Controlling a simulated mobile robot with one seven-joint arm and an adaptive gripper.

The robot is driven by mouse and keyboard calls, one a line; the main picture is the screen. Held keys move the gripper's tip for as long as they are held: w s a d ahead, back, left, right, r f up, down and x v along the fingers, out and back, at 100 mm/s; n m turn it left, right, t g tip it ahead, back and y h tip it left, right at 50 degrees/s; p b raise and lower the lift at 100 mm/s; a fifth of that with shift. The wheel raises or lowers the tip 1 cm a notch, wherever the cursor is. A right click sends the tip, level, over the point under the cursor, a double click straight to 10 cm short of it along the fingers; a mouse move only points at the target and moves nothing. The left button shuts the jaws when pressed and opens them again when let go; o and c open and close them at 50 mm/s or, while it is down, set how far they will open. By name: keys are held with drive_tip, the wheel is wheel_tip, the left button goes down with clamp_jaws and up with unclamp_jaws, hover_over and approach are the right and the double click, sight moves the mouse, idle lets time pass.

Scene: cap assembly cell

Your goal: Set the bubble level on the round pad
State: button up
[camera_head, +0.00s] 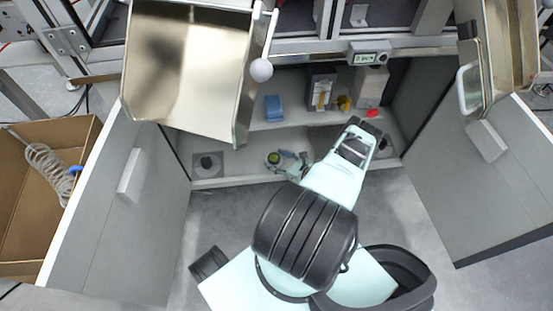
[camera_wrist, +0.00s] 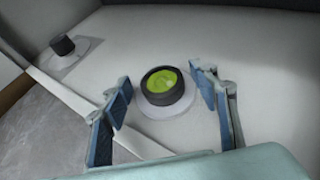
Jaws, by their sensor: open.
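The bubble level, a black ring around a yellow-green vial, stands upright on the cabinet's lower shelf in the wrist view (camera_wrist: 165,84). A pale round disc (camera_wrist: 168,108) is directly under it; I cannot tell whether this disc is a separate pad or the level's own base. The level also shows small and green in the head view (camera_head: 273,158). My gripper (camera_wrist: 161,80) is open, with one blue-padded finger on each side of the level and visible gaps to it. It also shows in the head view (camera_head: 287,163), beside the level.
A dark round piece on a grey square plate (camera_wrist: 66,46) stands to the left on the shelf (camera_head: 232,160). A blue box (camera_head: 273,108), a dark box (camera_head: 321,91) and small yellow and red items stand behind. Open cabinet doors (camera_head: 115,190) flank both sides.

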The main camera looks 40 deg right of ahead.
drive_tip(key=p+v, duration=0.3)
drive_tip(key=v, duration=0.9)
drive_tip(key=shift+d+p, duration=0.1)
drive_tip(key=shift+p, duration=0.2)
